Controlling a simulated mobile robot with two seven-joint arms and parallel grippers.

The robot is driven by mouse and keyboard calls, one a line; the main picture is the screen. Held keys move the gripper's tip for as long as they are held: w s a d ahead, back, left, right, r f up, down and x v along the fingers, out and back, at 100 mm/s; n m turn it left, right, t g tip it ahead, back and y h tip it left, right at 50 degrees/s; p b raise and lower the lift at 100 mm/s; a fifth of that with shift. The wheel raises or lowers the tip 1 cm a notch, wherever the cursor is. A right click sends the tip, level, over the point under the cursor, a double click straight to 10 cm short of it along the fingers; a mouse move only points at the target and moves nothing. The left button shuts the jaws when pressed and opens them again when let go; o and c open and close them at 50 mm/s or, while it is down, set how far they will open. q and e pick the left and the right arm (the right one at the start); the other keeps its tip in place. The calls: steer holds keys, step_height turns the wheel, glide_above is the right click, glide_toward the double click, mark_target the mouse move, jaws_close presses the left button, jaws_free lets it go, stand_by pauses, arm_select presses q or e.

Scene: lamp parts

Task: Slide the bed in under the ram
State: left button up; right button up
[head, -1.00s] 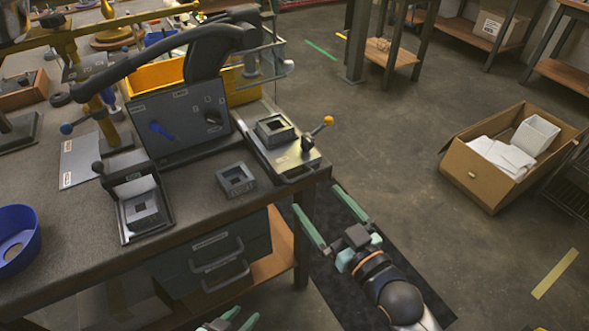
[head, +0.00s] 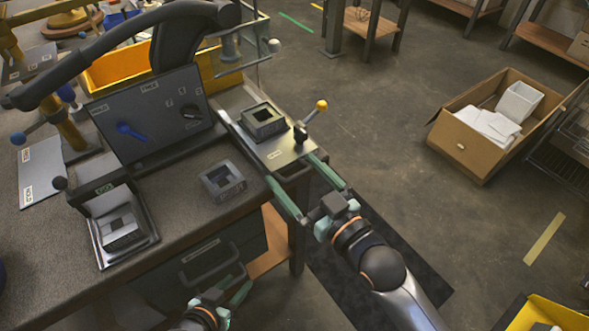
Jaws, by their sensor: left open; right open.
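The bed, a flat metal plate (head: 277,155), lies at the table's right edge. A square grey block (head: 264,121) with a square opening sits on it, and a yellow-knobbed lever (head: 315,110) stands at its right side. A grey vertical cylinder (head: 230,47), which looks like the ram, is behind the bed by the black curved arm (head: 130,30). My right gripper (head: 290,168) is open, its two green fingers reaching to the bed's front end, one on each side. Contact cannot be told. My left gripper (head: 226,290) is open and empty, low in front of the drawers.
A slanted control panel (head: 150,115) stands left of the bed. A loose square block (head: 222,181) and a tray (head: 103,250) holding another block are on the table (head: 190,220). A yellow bin (head: 120,68) is behind. Open floor and a cardboard box (head: 465,150) lie right.

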steer(key=shift+s, duration=0.1)
jaws_close()
stand_by(0.8)
